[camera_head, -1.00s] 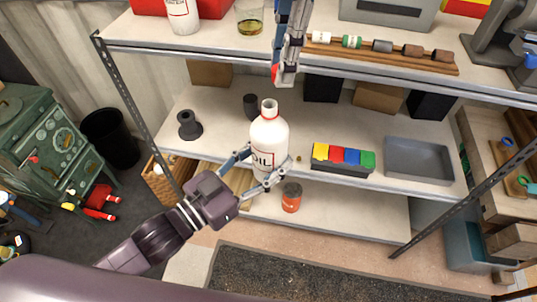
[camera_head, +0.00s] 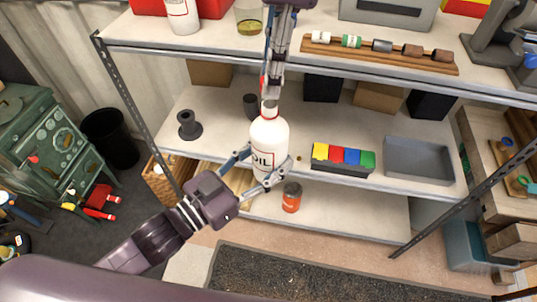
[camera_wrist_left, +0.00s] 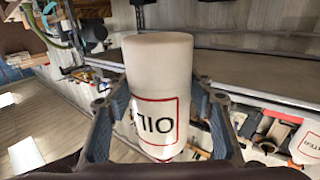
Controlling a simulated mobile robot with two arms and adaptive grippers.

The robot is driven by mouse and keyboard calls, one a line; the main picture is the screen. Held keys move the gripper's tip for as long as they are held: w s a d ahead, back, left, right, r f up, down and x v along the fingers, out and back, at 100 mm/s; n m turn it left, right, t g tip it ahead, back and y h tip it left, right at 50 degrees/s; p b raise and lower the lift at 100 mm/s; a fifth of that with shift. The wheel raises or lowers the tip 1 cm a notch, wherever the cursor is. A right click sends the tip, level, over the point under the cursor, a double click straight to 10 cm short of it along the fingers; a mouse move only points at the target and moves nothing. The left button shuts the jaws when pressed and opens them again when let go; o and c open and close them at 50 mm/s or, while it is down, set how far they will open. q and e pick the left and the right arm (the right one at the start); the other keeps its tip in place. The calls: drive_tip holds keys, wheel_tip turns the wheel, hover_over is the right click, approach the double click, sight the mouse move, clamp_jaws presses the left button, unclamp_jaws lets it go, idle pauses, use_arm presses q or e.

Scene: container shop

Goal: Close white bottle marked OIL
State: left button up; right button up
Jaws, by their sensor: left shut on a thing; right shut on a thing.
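My right gripper (camera_head: 271,92) comes down from above and is shut on a small red piece, likely the cap (camera_head: 263,84), mostly hidden by the fingers. Its fingertips are right at the bottle's mouth; whether the cap touches the neck I cannot tell.
A colored block set (camera_head: 343,158) and a grey tray (camera_head: 418,161) are right of the bottle. A dark spool (camera_head: 188,127) is to its left, and an orange can (camera_head: 291,197) is below. The upper shelf edge (camera_head: 370,78) runs close behind the right gripper.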

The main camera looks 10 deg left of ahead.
sight(270, 132)
drive_tip(key=shift+f, duration=0.55)
idle(0.4)
drive_tip(key=shift+f, duration=0.9)
drive_tip(key=shift+f, duration=0.55)
